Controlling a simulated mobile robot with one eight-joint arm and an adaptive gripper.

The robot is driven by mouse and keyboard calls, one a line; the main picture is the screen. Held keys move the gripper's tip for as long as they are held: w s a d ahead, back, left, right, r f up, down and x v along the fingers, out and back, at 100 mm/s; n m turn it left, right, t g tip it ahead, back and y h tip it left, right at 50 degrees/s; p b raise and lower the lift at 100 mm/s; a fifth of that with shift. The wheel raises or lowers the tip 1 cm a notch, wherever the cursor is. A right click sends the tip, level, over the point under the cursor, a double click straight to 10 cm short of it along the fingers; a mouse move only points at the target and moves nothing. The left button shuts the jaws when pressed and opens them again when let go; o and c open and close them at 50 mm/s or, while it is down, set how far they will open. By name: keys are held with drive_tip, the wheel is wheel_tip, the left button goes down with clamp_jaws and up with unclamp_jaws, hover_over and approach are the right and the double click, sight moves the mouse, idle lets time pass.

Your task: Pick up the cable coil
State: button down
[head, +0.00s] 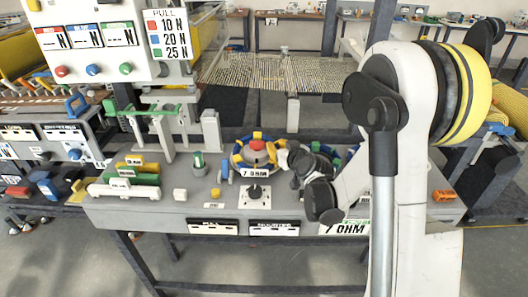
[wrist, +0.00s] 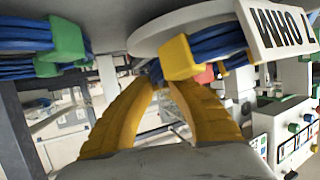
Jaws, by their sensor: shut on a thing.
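A blue cable coil with yellow bands (head: 240,160) sits on the grey bench around a round holder with a red-orange top. A white tag reading "7 OHM" (head: 254,172) is at its front. In the wrist view the coil (wrist: 218,42) and its tag (wrist: 280,28) appear upside down. My gripper (head: 285,156) is at the coil's right side. In the wrist view the yellow fingers of my gripper (wrist: 160,76) close together at the coil's blue strands, beside a yellow band. The exact contact is partly hidden. I cannot tell whether the coil is lifted.
A second blue coil with green bands (wrist: 66,38) is close beside, largely hidden by my arm in the head view. A black joystick (head: 256,191) stands in front. Green and yellow blocks (head: 130,170) and a control panel (head: 100,35) are at left.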

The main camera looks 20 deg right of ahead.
drive_tip(key=shift+r, duration=0.15)
wheel_tip(320, 180, up, 5)
drive_tip(key=p, duration=0.3)
drive_tip(key=shift+f, duration=0.2)
drive_tip(key=s+d+r+p, duration=0.3)
drive_tip(key=s+d+r, duration=0.3)
drive_tip(key=d, duration=0.3)
drive_tip(key=shift+s+d+p, duration=0.15)
drive_tip(key=shift+s+p, duration=0.2)
drive_tip(key=shift+s, duration=0.15)
drive_tip(key=w+a+f+b, duration=0.1)
drive_tip(key=w+a+f, duration=0.1)
drive_tip(key=a, duration=0.1)
drive_tip(key=w+a+f+b, duration=0.2)
drive_tip(key=a, duration=0.1)
drive_tip(key=w+a+f+b, duration=0.1)
drive_tip(key=w+a+f, duration=0.1)
drive_tip(key=a+f, duration=0.1)
drive_tip(key=shift+w+b, duration=0.35)
drive_tip(key=shift+w, duration=0.05)
drive_tip(key=f+b, duration=0.1)
drive_tip(key=f, duration=0.1)
drive_tip(key=shift+w+a+f+b, duration=0.15)
drive_tip(key=shift+a+f+b, duration=0.05)
drive_tip(key=shift+f+b, duration=0.15)
drive_tip(key=shift+f, duration=0.4)
